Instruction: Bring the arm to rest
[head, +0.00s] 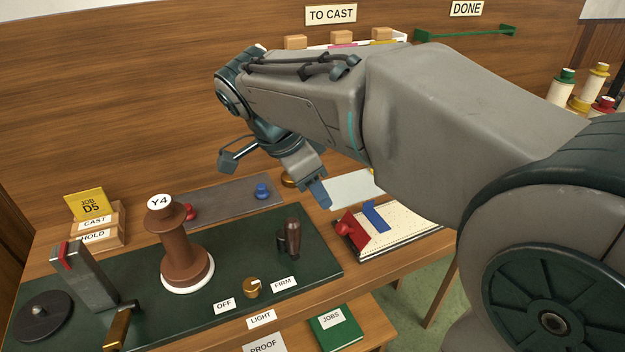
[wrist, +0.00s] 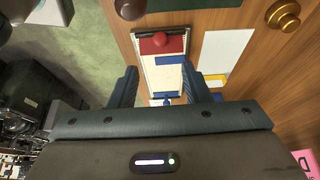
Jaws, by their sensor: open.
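My gripper (head: 312,187) hangs from my arm above the table, past the dark green board. In the wrist view my gripper (wrist: 160,90) has its two fingers apart with nothing held between them. Below it lies a cream tray (wrist: 148,78) with a red block and knob (wrist: 162,42) and blue pieces (wrist: 170,60). In the head view the cream tray (head: 410,228) is right of the gripper, with the red piece (head: 352,230) and a blue piece (head: 375,216) on it. The gripper appears clear of the tray.
A brown spool marked Y4 (head: 186,255) stands upright on the green board (head: 235,285). A brass dial (head: 251,287) and dark brown handle (head: 291,238) are near. A pale sheet (head: 352,188) lies behind the gripper. Several coloured spools (head: 580,92) stand at the far right.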

